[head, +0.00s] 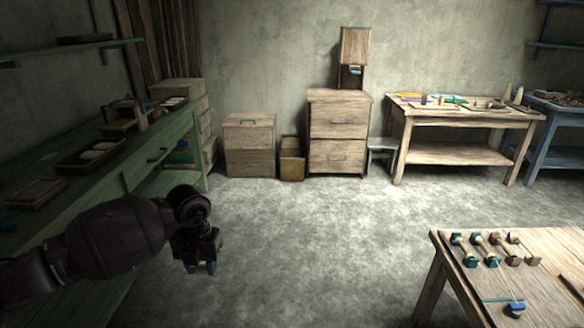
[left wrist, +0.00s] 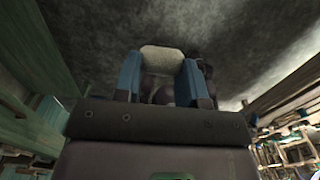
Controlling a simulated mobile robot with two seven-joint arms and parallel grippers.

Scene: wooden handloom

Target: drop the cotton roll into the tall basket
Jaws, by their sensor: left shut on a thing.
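My left gripper (head: 200,266) hangs over the floor, to the right of the green bench, pointing down. In the left wrist view the blue fingers of my left gripper (left wrist: 160,80) are shut on the pale, whitish cotton roll (left wrist: 162,58), which sits between the fingertips. In the head view the roll is hidden by the gripper. I cannot make out a tall basket for certain in either view. My right gripper is not in view.
A green bench (head: 130,170) with trays runs along the left. A wooden table (head: 540,290) with spools stands front right. Wooden cabinets (head: 338,130), a small open bin (head: 291,165) and another table (head: 460,122) line the back wall. The middle floor is clear.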

